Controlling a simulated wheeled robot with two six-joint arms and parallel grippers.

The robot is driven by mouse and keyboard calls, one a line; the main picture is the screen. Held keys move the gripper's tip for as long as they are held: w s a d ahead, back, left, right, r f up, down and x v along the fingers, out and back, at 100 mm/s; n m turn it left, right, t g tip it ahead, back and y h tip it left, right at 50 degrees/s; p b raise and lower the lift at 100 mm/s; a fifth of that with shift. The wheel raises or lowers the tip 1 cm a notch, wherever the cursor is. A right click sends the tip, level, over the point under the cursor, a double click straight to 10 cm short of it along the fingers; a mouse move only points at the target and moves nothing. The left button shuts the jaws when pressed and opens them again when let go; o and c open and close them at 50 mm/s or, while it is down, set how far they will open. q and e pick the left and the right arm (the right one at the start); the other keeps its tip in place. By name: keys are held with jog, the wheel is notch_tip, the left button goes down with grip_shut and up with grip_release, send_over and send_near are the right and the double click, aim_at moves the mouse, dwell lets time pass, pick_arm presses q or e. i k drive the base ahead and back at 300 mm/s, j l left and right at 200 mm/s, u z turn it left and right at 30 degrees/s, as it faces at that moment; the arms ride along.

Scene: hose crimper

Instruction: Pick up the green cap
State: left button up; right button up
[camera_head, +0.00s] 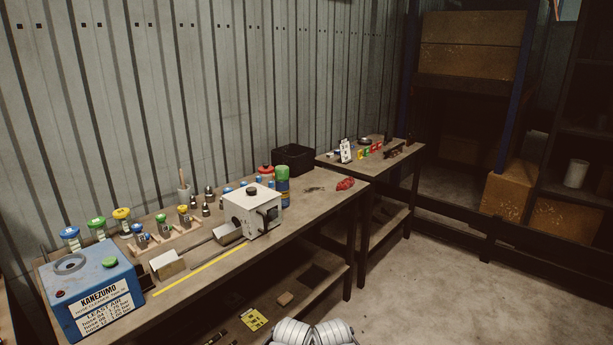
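One green cap (97,222) tops a small clear jar at the bench's left back, between a blue-topped jar (70,232) and a yellow-topped jar (122,213). Another green cap (282,171) sits on a blue bottle (283,188) behind the white crimper box (252,209). I cannot tell which one is meant. Pale rounded parts of mine show at the bottom edge, but no gripper fingers can be made out.
A blue Kanezumo box (90,290) fills the bench's left front. Small fittings (206,208), a wooden rack, a black bin (293,159) and red item (345,184) share the bench. A second table (395,160) stands behind right. Floor (430,290) to the right is open.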

aim_at(282, 171)
jog(key=i, duration=1.9)
